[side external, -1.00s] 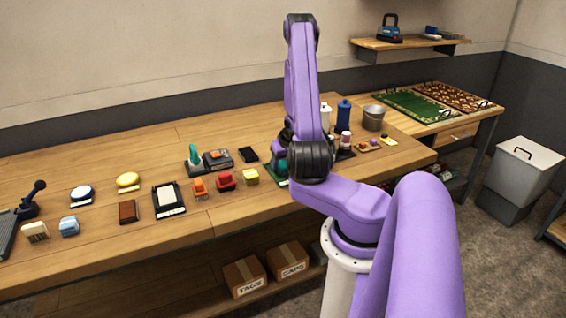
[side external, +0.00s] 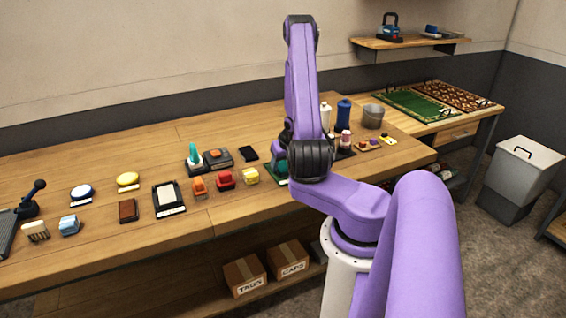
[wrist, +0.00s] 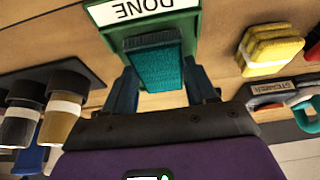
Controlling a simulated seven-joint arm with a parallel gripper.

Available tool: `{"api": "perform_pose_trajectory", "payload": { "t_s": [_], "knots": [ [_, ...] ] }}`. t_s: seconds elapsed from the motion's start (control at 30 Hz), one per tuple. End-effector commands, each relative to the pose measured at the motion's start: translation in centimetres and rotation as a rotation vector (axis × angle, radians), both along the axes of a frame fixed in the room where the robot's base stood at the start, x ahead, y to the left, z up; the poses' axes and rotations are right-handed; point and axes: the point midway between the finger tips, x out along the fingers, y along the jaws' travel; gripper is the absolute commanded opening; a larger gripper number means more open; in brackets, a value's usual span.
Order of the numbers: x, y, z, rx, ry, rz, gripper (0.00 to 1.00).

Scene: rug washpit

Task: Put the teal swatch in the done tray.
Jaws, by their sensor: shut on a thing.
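The teal swatch (wrist: 157,68) is a ribbed teal block in the wrist view, between the two fingers of my gripper (wrist: 160,86). My gripper is shut on it. The done tray (wrist: 185,28) is green with a white DONE label and lies just beyond and under the swatch in that view. I cannot tell whether the swatch touches the tray.
A yellow stack (wrist: 268,48) and a labelled dark stand (wrist: 275,90) are to the right in the wrist view. A red block (side external: 226,180) and an orange block (side external: 199,188) sit on the bench.

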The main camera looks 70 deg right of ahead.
Motion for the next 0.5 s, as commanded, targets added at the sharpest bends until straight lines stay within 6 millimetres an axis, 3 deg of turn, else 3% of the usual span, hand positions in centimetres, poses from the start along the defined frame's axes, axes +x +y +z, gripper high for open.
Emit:
{"api": "perform_pose_trajectory", "payload": {
  "t_s": [0.33,0.37,0.4,0.43,0.5],
  "knots": [
    [0.02,-0.02,-0.03,-0.001,0.000,0.001,0.26],
    [0.03,-0.02,-0.03,-0.001,0.000,0.001,0.60],
    [0.03,-0.02,-0.03,-0.001,0.000,0.001,0.73],
    [0.03,-0.02,-0.03,-0.001,0.000,0.001,0.82],
    [0.03,-0.02,-0.03,-0.001,0.000,0.001,0.86]
  ]
}}
